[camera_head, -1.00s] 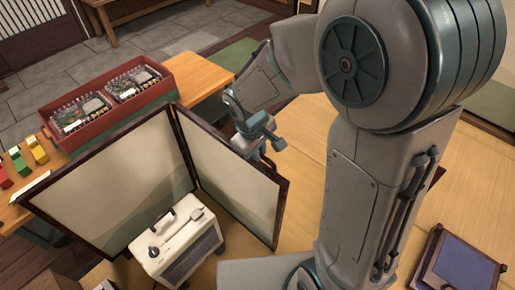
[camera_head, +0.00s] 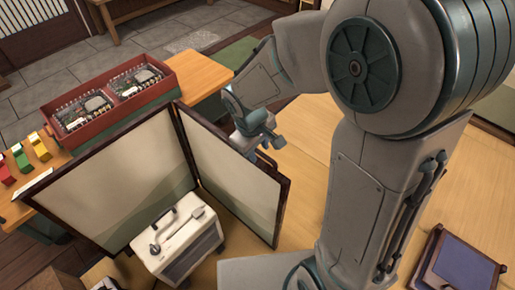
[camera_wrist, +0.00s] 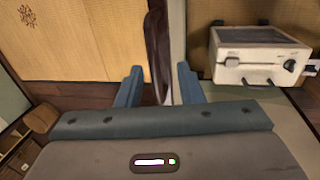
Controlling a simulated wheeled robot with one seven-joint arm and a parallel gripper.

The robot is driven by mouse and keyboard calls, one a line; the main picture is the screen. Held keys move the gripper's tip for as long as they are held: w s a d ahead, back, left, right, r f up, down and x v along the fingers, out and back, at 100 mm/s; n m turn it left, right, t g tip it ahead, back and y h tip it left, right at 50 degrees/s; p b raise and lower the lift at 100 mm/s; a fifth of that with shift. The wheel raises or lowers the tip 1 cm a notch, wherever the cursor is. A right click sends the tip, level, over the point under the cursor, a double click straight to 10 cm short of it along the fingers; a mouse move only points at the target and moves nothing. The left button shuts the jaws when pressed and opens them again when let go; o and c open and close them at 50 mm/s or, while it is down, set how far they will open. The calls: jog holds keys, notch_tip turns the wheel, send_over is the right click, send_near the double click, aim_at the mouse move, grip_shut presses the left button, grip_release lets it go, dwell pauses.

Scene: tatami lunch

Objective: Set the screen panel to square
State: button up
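The folding screen stands with two pale panels in dark frames, hinged along a middle upright. Its left panel (camera_head: 120,190) and right panel (camera_head: 235,185) meet at an angle, making a V that opens toward the camera. My gripper (camera_head: 268,143) is at the top edge of the right panel, near its outer corner. In the wrist view my gripper (camera_wrist: 159,88) has its two blue fingers apart.
A white box-shaped device (camera_head: 180,240) with a handle stands inside the angle of the screen. Behind the screen, a red tray (camera_head: 108,98) with electronics and coloured blocks (camera_head: 22,158) rest on a wooden table. A dark blue-topped item (camera_head: 462,267) lies at lower right.

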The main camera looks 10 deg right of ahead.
notch_tip(320, 180, up, 12)
jog(key=s+a+p, duration=0.1)
jog(key=a+p, duration=0.1)
jog(key=p, duration=0.1)
jog(key=shift+s+r, duration=0.25)
jog(key=shift+s, duration=0.1)
jog(key=s+d+r+m+p, duration=0.4)
jog(key=d+r+p, duration=0.1)
jog(key=r+p, duration=0.4)
jog(key=s+d+r+m+t+y+p, duration=0.1)
jog(key=s+d+r+m+p, duration=0.3)
jog(key=r+p, duration=0.6)
jog(key=s+d, duration=0.1)
jog(key=d, duration=0.1)
jog(key=shift+s+d+r+y, duration=0.25)
jog(key=shift+d+r+y, duration=0.05)
jog(key=shift+r, duration=0.1)
dwell(0.7)
